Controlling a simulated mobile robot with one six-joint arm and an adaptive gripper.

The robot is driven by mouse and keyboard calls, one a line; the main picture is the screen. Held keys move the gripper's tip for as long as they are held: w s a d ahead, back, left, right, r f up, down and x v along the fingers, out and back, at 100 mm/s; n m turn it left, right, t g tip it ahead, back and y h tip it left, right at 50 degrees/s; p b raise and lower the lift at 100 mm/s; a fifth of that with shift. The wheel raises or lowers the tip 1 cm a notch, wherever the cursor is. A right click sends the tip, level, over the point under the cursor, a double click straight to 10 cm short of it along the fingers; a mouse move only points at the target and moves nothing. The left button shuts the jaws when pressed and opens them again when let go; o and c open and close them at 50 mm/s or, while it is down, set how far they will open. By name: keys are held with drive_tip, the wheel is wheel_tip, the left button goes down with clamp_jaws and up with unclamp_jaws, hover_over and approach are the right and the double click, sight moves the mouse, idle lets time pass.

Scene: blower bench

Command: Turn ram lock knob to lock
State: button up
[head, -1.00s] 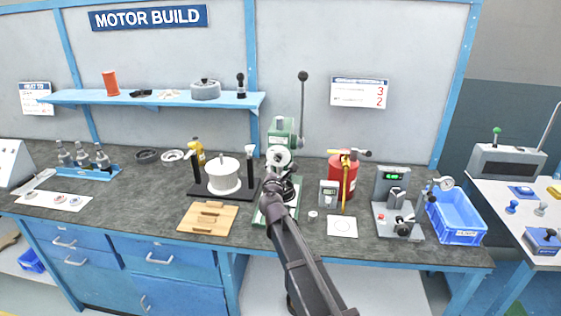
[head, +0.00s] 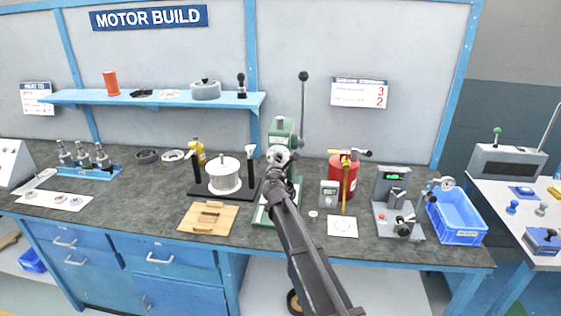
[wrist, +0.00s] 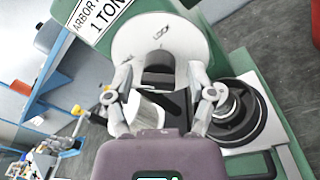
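The green arbor press (head: 281,133) stands at the middle of the bench, with its tall black-tipped lever upright. In the wrist view a round white plate (wrist: 187,38) marked LOCK is on the press's front. A dark knob (wrist: 158,68) sits at the plate's lower middle. My gripper (wrist: 159,76) is open, with one finger on each side of the knob and visible gaps between. I cannot make out any finger contact.
A black round part (wrist: 235,108) on the press is close beside my right finger. Left of the press are a white spool on a black stand (head: 224,176) and a wooden board (head: 190,222). Right are a grey meter (head: 328,193) and a red canister (head: 345,178).

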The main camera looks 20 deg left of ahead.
clamp_jaws()
drive_tip(key=shift+s+d, duration=0.15)
drive_tip(key=shift+d, duration=0.05)
drive_tip(key=shift+a, duration=0.1)
